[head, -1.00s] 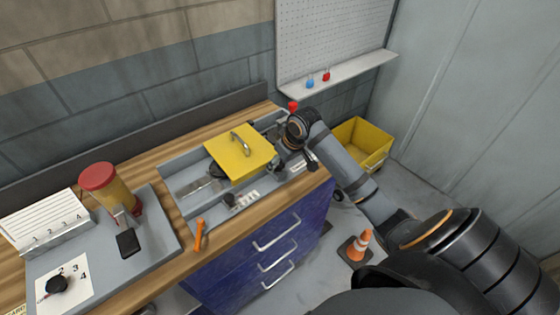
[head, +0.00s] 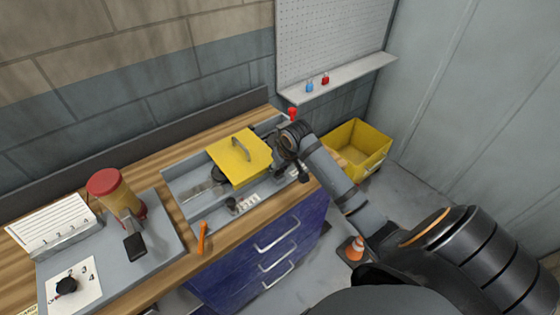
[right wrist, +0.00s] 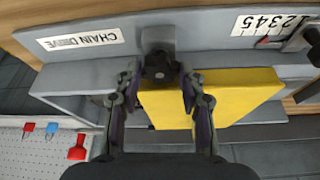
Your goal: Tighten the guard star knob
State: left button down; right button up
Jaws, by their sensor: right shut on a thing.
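The black star knob (right wrist: 160,66) shows in the right wrist view, on a grey bracket beside the yellow guard (right wrist: 230,95). My right gripper (right wrist: 160,78) has its two fingers on either side of the knob and is shut on it. In the head view the yellow guard (head: 238,160), with a grey handle, lies over the grey runout frame (head: 177,180). My right gripper (head: 276,146) is at the guard's right edge there, and my wrist hides the knob. My left gripper is not in view.
A red-topped container (head: 108,182), a black knob on a numbered card (head: 66,286) and an orange handle (head: 202,238) stand to the left. A red piece (head: 292,113) stands behind my wrist. A yellow bin (head: 355,148) and an orange cone (head: 355,247) are on the floor at right.

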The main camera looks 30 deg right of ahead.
jog(key=shift+a+r+m+h+p, duration=0.15)
jog(key=shift+r+m+h+p, duration=0.15)
jog(key=shift+m+p, duration=0.65)
jog(key=shift+f+m, duration=0.25)
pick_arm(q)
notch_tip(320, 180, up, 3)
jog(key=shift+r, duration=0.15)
pick_arm(e)
jog(key=o, duration=1.2)
